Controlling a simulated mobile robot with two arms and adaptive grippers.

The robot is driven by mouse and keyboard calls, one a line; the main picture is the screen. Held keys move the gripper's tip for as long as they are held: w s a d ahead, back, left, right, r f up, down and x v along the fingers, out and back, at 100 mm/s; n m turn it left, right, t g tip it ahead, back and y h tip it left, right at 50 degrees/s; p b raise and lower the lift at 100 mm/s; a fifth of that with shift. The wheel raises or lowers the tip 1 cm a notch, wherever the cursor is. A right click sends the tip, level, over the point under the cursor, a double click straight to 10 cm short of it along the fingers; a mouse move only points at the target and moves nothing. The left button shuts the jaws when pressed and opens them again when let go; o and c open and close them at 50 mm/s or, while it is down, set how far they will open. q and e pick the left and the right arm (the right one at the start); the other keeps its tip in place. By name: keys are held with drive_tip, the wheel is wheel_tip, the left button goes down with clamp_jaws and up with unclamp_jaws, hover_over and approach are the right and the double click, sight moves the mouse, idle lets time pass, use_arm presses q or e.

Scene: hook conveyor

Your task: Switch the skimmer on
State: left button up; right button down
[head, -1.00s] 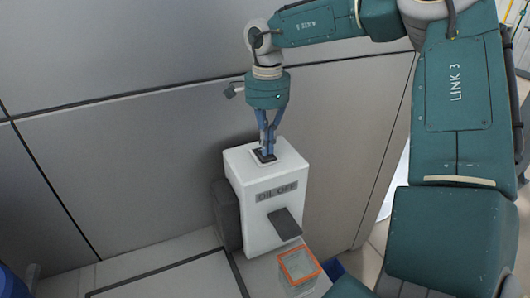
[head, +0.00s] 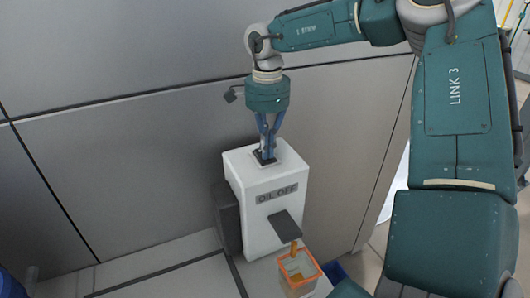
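The skimmer is a white box (head: 265,215) with a grey label reading "OIL OFF" and a dark spout (head: 286,226) on its front. A dark switch plate (head: 262,160) is on its top. My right gripper (head: 266,156) points straight down with its blue fingers together, their tips at the switch plate, which they partly hide. Amber oil (head: 294,247) runs from the spout into a clear container with an orange rim (head: 312,276), and amber shows inside it. My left gripper is not in view.
A grey panelled wall (head: 120,150) stands behind the skimmer. A dark block (head: 228,215) adjoins the skimmer's left side. The light surface (head: 185,270) left of it is mostly clear. A blue object (head: 335,271) is just right of the container.

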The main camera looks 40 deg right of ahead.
drive_tip(key=shift+r+p, duration=2)
drive_tip(key=shift+r, duration=1.35)
drive_tip(key=shift+f, duration=0.1)
